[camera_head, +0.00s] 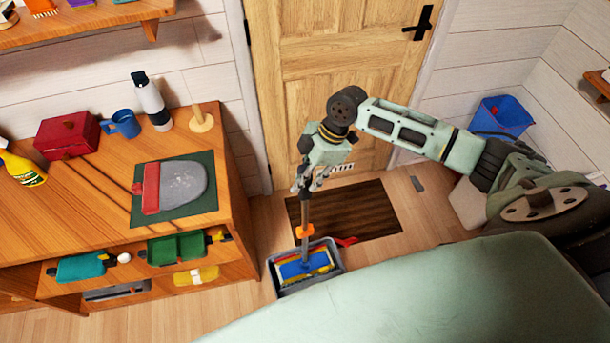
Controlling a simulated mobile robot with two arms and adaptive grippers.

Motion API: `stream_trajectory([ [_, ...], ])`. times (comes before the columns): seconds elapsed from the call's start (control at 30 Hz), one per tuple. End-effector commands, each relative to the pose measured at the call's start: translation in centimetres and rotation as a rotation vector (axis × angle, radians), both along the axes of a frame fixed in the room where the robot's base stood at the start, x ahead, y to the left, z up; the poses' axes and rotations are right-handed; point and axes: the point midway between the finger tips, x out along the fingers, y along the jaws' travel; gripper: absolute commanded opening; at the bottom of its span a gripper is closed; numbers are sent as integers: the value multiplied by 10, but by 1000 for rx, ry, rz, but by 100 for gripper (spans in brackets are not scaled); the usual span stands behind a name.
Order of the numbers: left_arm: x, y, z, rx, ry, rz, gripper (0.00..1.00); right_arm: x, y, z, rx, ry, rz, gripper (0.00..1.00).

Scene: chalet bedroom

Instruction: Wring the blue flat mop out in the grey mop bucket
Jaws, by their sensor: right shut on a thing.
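The grey mop bucket (272,277) stands on the wooden floor near the dark mat, partly close to my own pale green body. A yellow part shows in it, and a red piece (346,241) sticks out at its right. The blue flat mop (292,269) has its head inside the bucket's outline. Its brown handle (306,215) rises nearly upright, with an orange collar low on it. My right gripper (311,183) is shut on the handle's upper part, above the bucket. How deep the mop head sits cannot be told. My left gripper is not in view.
A dark brown mat (365,210) lies before the wooden door (335,60). A blue bin (502,116) stands at the right wall.

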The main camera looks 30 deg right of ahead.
Motion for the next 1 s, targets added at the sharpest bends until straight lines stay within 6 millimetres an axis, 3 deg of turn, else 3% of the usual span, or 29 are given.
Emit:
stream_trajectory([
  [1.0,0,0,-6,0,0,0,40,1,1,-10,2,-3,0,0],
])
